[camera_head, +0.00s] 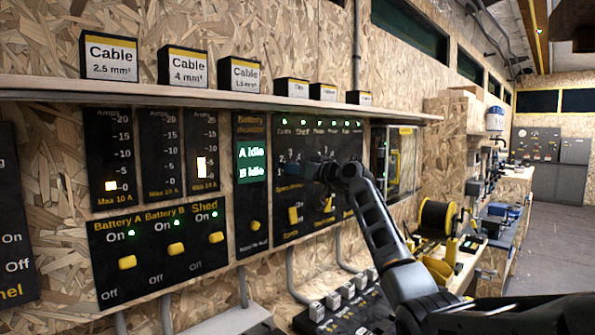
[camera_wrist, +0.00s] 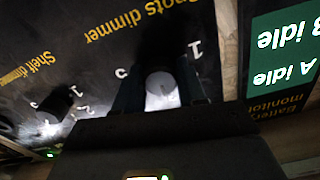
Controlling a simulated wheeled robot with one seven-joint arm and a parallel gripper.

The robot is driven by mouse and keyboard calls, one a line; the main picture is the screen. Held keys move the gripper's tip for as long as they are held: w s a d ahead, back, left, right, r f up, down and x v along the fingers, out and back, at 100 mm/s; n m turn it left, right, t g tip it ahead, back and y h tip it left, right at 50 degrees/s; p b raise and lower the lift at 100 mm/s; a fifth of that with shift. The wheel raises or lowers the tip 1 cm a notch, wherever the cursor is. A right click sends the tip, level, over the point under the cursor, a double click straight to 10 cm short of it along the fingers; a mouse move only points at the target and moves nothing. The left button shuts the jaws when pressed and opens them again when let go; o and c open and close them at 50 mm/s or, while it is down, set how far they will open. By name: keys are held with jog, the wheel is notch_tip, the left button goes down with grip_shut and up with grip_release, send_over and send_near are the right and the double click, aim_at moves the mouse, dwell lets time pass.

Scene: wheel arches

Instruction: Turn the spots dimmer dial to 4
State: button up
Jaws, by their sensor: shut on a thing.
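The black panel with the spots dimmer (camera_wrist: 136,22) fills the upper left of the wrist view, upside down. The spots dimmer dial (camera_wrist: 162,90) has a pale, brightly lit face. My gripper (camera_wrist: 160,92) is shut on the dial, one finger on each side. A 1 shows to the dial's right and what looks like a 5 to its left; the other numbers are hidden and I cannot read the dial's setting. In the head view my gripper (camera_head: 322,172) is against the left part of the dimmer panel (camera_head: 300,222) and hides the dial.
The shelf dimmer dial (camera_wrist: 58,104) is beside it in the wrist view. The battery monitor (camera_head: 252,175) reads A idle and B idle. Breaker switches (camera_head: 176,249) are further left. A shelf with cable boxes (camera_head: 187,66) runs above.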

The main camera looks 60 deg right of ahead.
jog(key=c, duration=0.3)
jog(key=shift+m, duration=0.3)
jog(key=shift+m+p, duration=2.85)
jog(key=shift+m, duration=1.65)
jog(key=o, duration=1.1)
jog(key=shift+c, duration=0.2)
